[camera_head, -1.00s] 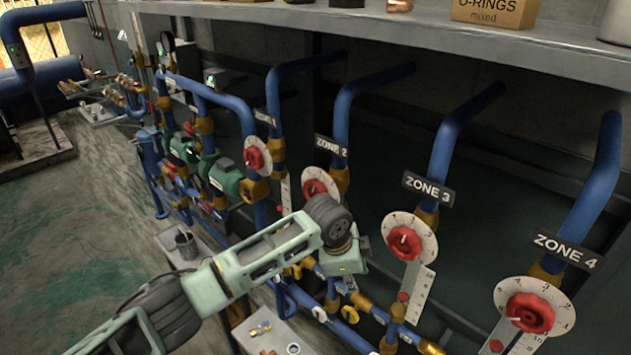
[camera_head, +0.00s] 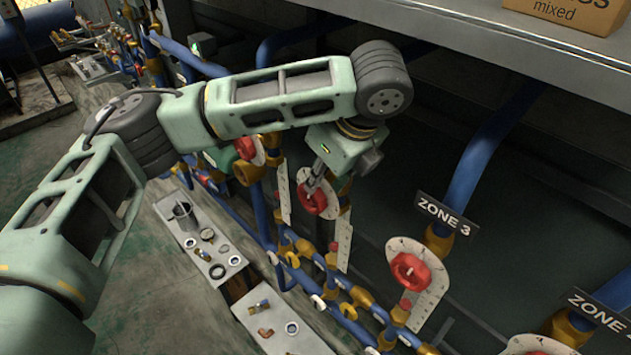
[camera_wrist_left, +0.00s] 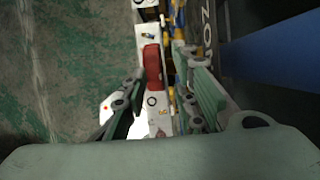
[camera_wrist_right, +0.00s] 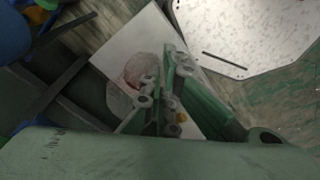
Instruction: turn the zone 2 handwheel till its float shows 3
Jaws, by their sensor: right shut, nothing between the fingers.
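The zone 2 handwheel (camera_head: 313,199) is red and sits on a white dial, partly covered by my left gripper. My left gripper (camera_head: 318,178) reaches down to it from above. In the left wrist view the red handwheel (camera_wrist_left: 152,67) shows between the spread fingers of the left gripper (camera_wrist_left: 160,68), with a gap on the right finger's side; contact is unclear. The zone 2 scale (camera_head: 345,246) is a white strip below the dial; its float reading is too small to tell. My right gripper (camera_wrist_right: 162,75) shows only in its wrist view, shut and empty.
The zone 3 handwheel (camera_head: 409,271) is to the right, under its label (camera_head: 446,216). A grey shelf (camera_head: 480,50) overhangs the pipes. A tray (camera_head: 196,240) with small fittings lies below left. Blue pipes with brass fittings run under the dials.

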